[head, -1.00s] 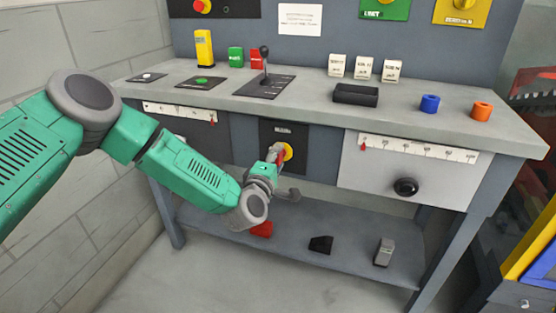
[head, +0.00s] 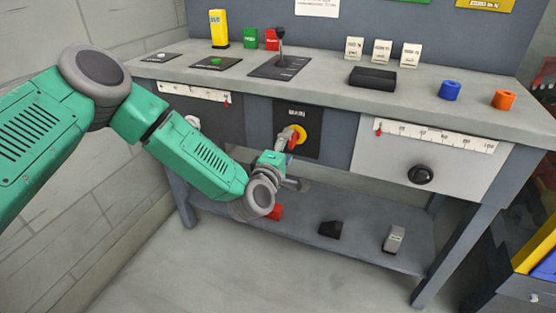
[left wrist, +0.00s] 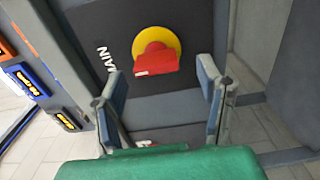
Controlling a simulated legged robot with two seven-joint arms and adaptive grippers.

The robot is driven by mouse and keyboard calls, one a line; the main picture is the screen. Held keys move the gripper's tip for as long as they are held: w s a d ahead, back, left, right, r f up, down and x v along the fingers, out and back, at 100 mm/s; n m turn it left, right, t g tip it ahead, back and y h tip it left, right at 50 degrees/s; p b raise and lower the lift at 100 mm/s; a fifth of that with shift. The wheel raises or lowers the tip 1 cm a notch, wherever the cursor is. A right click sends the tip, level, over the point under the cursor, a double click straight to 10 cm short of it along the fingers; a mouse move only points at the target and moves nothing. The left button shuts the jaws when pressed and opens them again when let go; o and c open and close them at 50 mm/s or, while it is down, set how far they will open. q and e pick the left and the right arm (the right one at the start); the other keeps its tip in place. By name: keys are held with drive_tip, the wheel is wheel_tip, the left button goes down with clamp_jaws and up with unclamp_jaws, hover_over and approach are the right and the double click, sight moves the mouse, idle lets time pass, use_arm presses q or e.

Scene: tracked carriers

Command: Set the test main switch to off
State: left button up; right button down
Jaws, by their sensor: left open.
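The main switch (left wrist: 156,58) is a red handle on a round yellow plate, set in a dark panel marked MAIN (head: 310,118) under the bench top. In the left wrist view the red handle lies ahead of the fingers, a little above the middle. In the head view the switch (head: 301,135) is partly covered by my left gripper (head: 287,143). My left gripper is open, with its two fingers (left wrist: 161,92) apart and nothing between them. The fingers seem to be just short of the handle; contact cannot be told. My right gripper is not in view.
The bench top (head: 320,85) overhangs the panel. A lever (head: 280,50), blocks and rings stand on it. A drawer with a black knob (head: 421,174) is to the right. The lower shelf (head: 365,245) holds several small blocks. Floor in front is clear.

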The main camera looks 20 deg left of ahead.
use_arm(q)
drive_tip(key=s, duration=0.9)
drive_tip(key=shift+s+a, duration=0.25)
drive_tip(key=shift+s, duration=0.05)
drive_tip(key=shift+f, duration=0.1)
drive_tip(key=s+d+f+m+g+h+p, duration=0.2)
drive_tip(key=s+f+m+g+p, duration=0.3)
drive_tip(key=s, duration=0.4)
drive_tip(key=s+d+f+m+g+h+p, duration=0.1)
drive_tip(key=s+d+f+m+g+p, duration=0.1)
drive_tip(key=s+f+m+g, duration=0.6)
drive_tip(key=s+a+m+g+y+p, duration=0.1)
drive_tip(key=s+a+m+g+p, duration=0.1)
drive_tip(key=s+a, duration=0.3)
drive_tip(key=s+a+r+m+g+y+p, duration=0.1)
drive_tip(key=s+a, duration=0.5)
drive_tip(key=s, duration=0.7)
drive_tip(key=shift+s+a+r+m+g+y+p, duration=0.2)
drive_tip(key=shift+m+g+y+p, duration=0.25)
drive_tip(key=shift+m+g+y, duration=0.5)
drive_tip(key=shift+w+t, duration=0.15)
drive_tip(key=shift+t, duration=0.1)
